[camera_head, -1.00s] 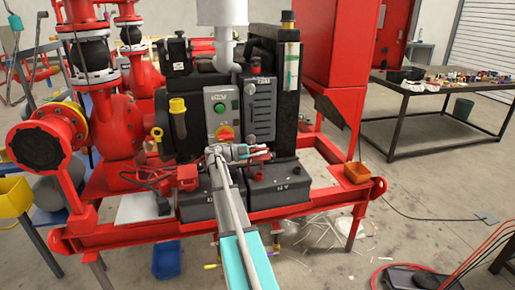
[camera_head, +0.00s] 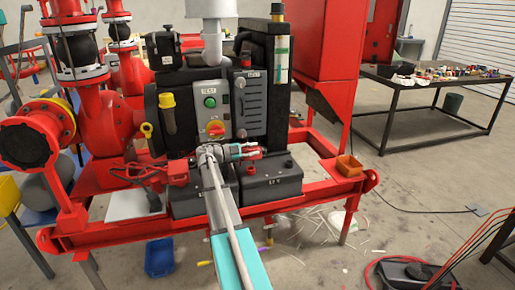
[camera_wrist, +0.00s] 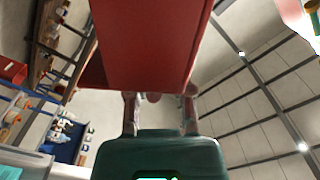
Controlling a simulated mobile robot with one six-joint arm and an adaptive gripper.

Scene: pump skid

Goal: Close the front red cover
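My gripper (camera_head: 250,150) points to the right in the head view, just above the right-hand battery (camera_head: 270,178) at the front of the skid. A small red part (camera_head: 244,154) shows right at its fingers; I cannot tell whether it is the front red cover or whether they touch. Another small red part (camera_head: 178,172) sits on the left-hand battery (camera_head: 185,198). In the wrist view my gripper (camera_wrist: 160,106) has its two fingers apart, with no clear hold on anything. A large red surface (camera_wrist: 150,45) fills the upper middle there; its identity is unclear.
The control panel (camera_head: 212,106) stands close behind my gripper. The tall red cabinet (camera_head: 333,50) is to its right. A cluttered table (camera_head: 430,88) is farther right.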

